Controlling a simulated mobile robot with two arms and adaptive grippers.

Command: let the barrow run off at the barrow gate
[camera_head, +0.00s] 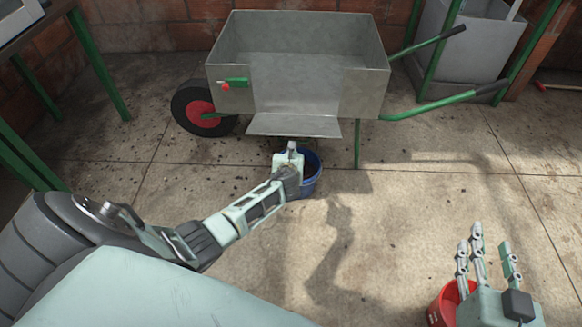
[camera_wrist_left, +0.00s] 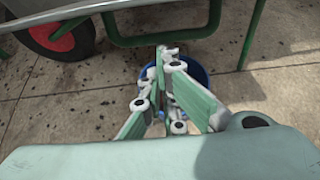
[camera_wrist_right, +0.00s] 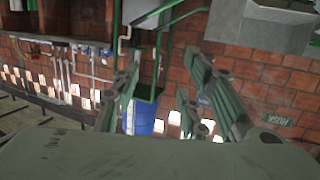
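The grey metal barrow (camera_head: 300,80) stands on green legs at the top centre of the head view. Its near wall has a central plate, the gate (camera_head: 296,88), with a sloping lip (camera_head: 293,125) below. A green latch with a red knob (camera_head: 236,84) sits left of the plate. A blue bucket (camera_head: 311,172) is on the floor under the lip. My left gripper (camera_head: 288,163) is in front of the bucket. In the left wrist view its fingers (camera_wrist_left: 160,98) are drawn together; contact with the bucket is unclear. My right gripper (camera_head: 487,252) is open and empty.
A red bucket (camera_head: 443,304) is partly hidden behind my right gripper. The barrow's wheel (camera_head: 200,108) is at left and its green handles (camera_head: 440,103) point right. A green-legged table (camera_head: 98,65) is at upper left. The floor at centre right is clear.

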